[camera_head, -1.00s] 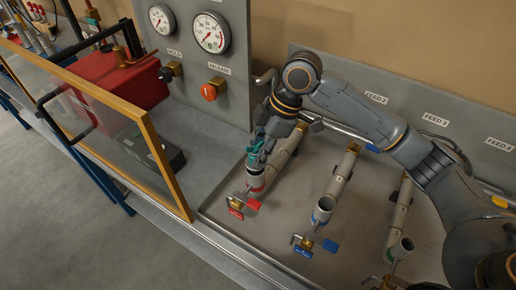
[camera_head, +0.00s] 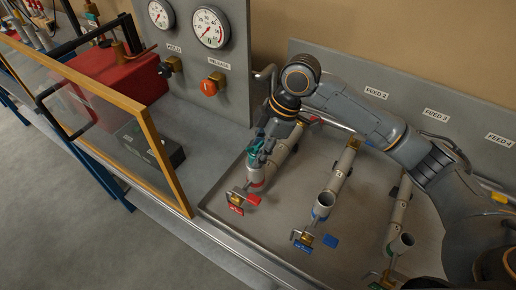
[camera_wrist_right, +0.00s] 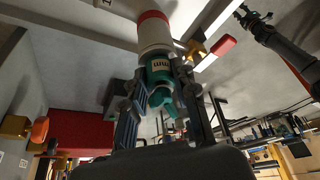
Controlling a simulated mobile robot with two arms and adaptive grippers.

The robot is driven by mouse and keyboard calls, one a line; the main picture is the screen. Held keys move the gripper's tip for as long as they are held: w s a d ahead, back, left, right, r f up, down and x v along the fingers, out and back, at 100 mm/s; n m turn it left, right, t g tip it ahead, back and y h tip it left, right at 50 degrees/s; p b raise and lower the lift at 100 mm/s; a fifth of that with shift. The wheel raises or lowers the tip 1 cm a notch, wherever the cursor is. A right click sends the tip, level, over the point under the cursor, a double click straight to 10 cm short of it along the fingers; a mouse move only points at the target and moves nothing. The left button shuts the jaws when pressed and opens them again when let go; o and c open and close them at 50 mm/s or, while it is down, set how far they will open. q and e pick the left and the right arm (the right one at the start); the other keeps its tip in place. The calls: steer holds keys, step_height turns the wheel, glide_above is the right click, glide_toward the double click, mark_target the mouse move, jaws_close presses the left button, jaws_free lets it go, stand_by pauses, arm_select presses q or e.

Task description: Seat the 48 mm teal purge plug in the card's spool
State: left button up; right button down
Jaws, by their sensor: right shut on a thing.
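The teal purge plug (camera_wrist_right: 159,76) is between the fingers of my right gripper (camera_wrist_right: 160,95) in the right wrist view. The gripper is shut on it. The plug's front end meets the mouth of a pale spool (camera_wrist_right: 154,35) with a red band; how deep it sits inside is hidden. In the head view, my right gripper (camera_head: 261,150) is over the red-banded spool (camera_head: 257,184), the leftmost pipe on the tray, and only a little teal of the plug (camera_head: 252,157) shows.
Beside the spool is a valve with a red handle (camera_head: 253,198) and a red tag. A blue-banded pipe (camera_head: 325,199) and a green-banded pipe (camera_head: 402,243) stand to the right. A framed clear guard (camera_head: 155,140) and red box (camera_head: 115,85) are left.

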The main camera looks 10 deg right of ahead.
steer(key=shift+f, duration=0.1)
steer(key=c, duration=1)
jaws_free()
steer(key=shift+o, duration=0.2)
steer(key=v, duration=1.2)
